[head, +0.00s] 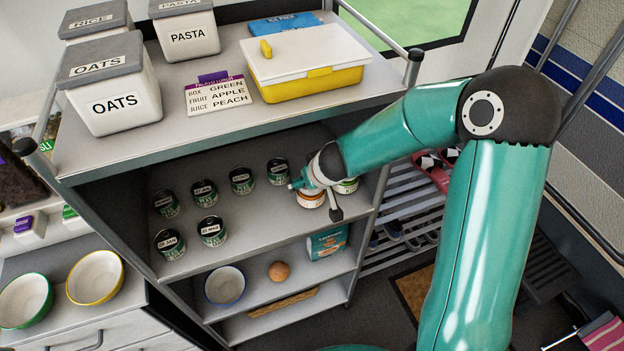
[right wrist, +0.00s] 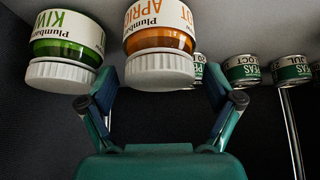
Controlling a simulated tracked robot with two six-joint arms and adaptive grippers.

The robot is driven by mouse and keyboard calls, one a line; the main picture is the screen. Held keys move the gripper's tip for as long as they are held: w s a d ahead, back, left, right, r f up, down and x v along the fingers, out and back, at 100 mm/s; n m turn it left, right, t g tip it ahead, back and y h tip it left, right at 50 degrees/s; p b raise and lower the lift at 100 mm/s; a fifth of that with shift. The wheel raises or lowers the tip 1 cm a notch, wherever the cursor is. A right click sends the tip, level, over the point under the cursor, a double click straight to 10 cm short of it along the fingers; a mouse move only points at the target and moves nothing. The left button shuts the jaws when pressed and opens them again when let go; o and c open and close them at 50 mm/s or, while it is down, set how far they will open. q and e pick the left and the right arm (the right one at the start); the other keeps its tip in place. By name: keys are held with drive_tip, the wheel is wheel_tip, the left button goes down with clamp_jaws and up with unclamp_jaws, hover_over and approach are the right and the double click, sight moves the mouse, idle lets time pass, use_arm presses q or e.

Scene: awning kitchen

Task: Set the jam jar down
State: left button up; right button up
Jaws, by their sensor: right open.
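An orange apricot jam jar (head: 311,199) with a white lid stands on the middle shelf of the cart. In the right wrist view, which looks upside down, the apricot jar (right wrist: 160,42) sits with its lid facing my right gripper (right wrist: 165,88). The fingers are spread to either side of the lid and do not grip it. In the head view my right gripper (head: 315,196) reaches over the jar and partly hides it. A green kiwi jar (right wrist: 68,40) stands close beside it; it also shows in the head view (head: 347,186). My left gripper is out of view.
Several dark labelled cans (head: 241,180) stand to the left on the same shelf. The cart's top (head: 215,122) bears storage tubs, a card and a yellow box (head: 305,65), close above my right arm.

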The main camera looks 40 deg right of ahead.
drive_tip(key=shift+s+r+p, duration=0.15)
drive_tip(key=shift+r+p, duration=0.2)
drive_tip(key=shift+r, duration=0.1)
drive_tip(key=p+v, duration=0.5)
drive_tip(key=v, duration=0.6)
drive_tip(key=shift+g+y, duration=0.4)
drive_tip(key=shift+g, duration=0.5)
drive_tip(key=a+f, duration=0.1)
drive_tip(key=f, duration=0.2)
drive_tip(key=s+a+f, duration=0.1)
drive_tip(key=f, duration=0.3)
drive_tip(key=a+f, duration=0.2)
drive_tip(key=f, duration=0.1)
drive_tip(key=shift+s+f, duration=0.25)
drive_tip(key=shift+s, duration=0.15)
drive_tip(key=s+a+f+g+y, duration=0.4)
drive_tip(key=s+a+f, duration=0.8)
drive_tip(key=f, duration=0.3)
drive_tip(key=shift+s+a, duration=0.2)
drive_tip(key=shift+a, duration=0.65)
